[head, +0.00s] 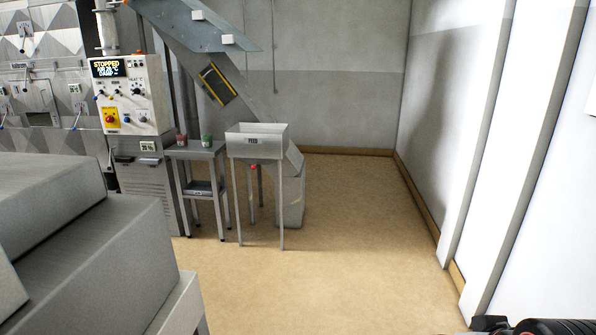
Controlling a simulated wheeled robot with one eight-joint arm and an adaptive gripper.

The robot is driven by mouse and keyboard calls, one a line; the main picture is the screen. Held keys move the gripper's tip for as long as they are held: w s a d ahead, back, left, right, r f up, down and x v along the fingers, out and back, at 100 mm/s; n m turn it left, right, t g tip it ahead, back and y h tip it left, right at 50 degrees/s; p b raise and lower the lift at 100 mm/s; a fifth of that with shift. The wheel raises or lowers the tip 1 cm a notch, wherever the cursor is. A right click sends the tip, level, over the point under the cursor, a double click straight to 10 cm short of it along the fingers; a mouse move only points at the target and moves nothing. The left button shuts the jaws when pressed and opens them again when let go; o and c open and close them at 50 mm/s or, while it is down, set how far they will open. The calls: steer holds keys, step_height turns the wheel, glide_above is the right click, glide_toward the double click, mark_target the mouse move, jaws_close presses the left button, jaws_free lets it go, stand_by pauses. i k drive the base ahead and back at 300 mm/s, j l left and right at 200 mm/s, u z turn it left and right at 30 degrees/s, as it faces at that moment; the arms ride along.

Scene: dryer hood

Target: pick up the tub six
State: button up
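Two small tubs stand on a small grey metal side table (196,152) across the room. The left tub (182,140) looks reddish and the right tub (207,140) looks green. They are too small for any number to be read, so I cannot tell which is tub six. A dark part of my arm end, my gripper (490,323), shows at the bottom right edge, mostly cut off. It is far from the tubs, and its fingers cannot be made out clearly.
A feed hopper (256,141) on legs stands right of the side table, under a sloping chute (215,65). A control panel (128,95) reads "STOPPED". Large grey blocks (100,245) fill the lower left. The tan floor (340,235) is clear towards the right wall.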

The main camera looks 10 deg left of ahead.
mark_target(206, 139)
steer(key=i+u, duration=0.15)
steer(key=i, duration=0.35)
steer(key=i+u, duration=0.15)
steer(key=i, duration=0.35)
steer(key=i+l+u, duration=0.15)
steer(key=i, duration=0.35)
steer(key=i+l+u, duration=0.15)
steer(key=i, duration=0.35)
steer(key=i+j+u, duration=0.15)
steer(key=i+u, duration=0.3)
steer(key=i, duration=0.3)
steer(key=i+l+u, duration=0.1)
steer(key=i+u, duration=0.35)
steer(key=i, duration=0.3)
